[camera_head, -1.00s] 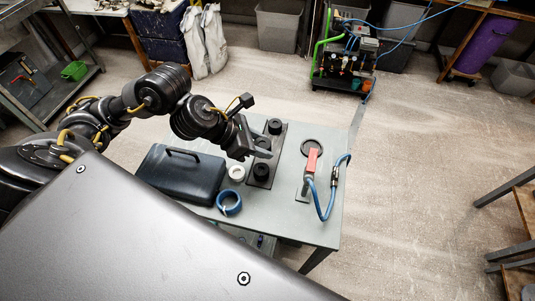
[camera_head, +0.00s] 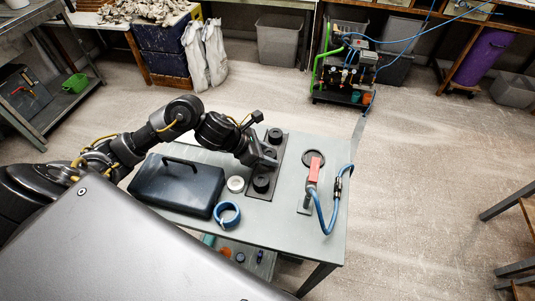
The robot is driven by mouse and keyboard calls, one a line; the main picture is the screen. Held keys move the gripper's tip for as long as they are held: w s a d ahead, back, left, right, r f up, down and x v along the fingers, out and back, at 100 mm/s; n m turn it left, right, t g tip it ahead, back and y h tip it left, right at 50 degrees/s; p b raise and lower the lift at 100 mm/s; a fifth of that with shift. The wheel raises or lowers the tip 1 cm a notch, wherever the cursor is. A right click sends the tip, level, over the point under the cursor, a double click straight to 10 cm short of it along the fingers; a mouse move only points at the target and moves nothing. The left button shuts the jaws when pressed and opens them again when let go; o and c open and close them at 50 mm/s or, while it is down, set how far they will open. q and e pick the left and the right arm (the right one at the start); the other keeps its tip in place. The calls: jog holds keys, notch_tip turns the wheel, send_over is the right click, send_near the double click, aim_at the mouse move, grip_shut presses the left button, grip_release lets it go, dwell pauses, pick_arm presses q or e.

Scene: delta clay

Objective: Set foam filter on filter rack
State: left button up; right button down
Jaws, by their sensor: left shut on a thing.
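The filter rack (camera_head: 251,191) is a long dark plate lying on the grey table. Black round pieces stand along it, one at the far end (camera_head: 275,135) and one at the near end (camera_head: 261,183). My left gripper (camera_head: 270,158) is over the middle of the rack, shut on a dark round piece (camera_head: 269,151) that looks like the foam filter. The fingers partly hide this piece. I cannot tell whether it touches the rack. My right gripper is not in view.
On the table (camera_head: 285,224), a dark lidded case (camera_head: 176,186), a pale round piece (camera_head: 236,184) and a blue ring (camera_head: 227,213) lie left of the rack.

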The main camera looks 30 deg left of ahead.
pick_arm(q)
jog(key=shift+f, duration=0.2)
jog(key=shift+f, duration=0.15)
jog(key=o, duration=0.9)
jog(key=shift+c, duration=0.2)
jog(key=shift+o, duration=0.8)
